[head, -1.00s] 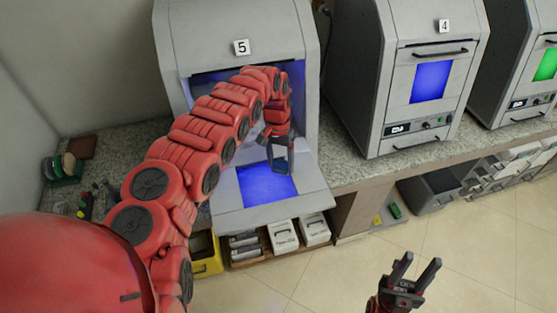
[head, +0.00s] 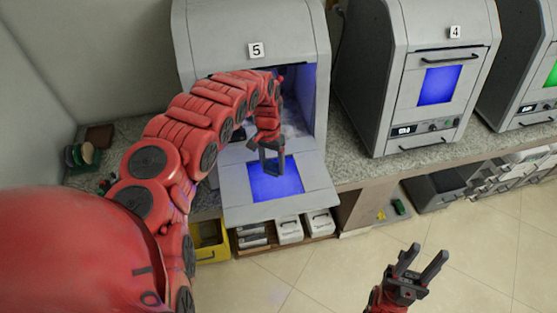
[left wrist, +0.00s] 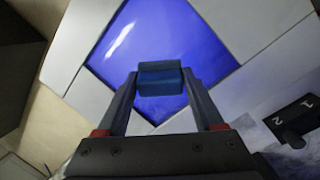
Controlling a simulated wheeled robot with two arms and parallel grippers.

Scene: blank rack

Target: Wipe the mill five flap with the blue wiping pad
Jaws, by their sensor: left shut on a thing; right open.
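Mill five (head: 222,40) stands at the back with its label 5 on top. Its flap (head: 312,178) is folded down and open, with a glowing blue window (head: 292,181) in it. I cannot tell if the pad touches the flap. My right gripper (head: 422,262) is open and empty above the floor at the lower right.
Mill four (head: 425,50) stands to the right, closed, on the speckled counter (head: 350,160). A yellow bin (head: 210,243) and white boxes (head: 289,229) are below the flap. A numbered dark control (left wrist: 292,122) lies right of the window in the wrist view.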

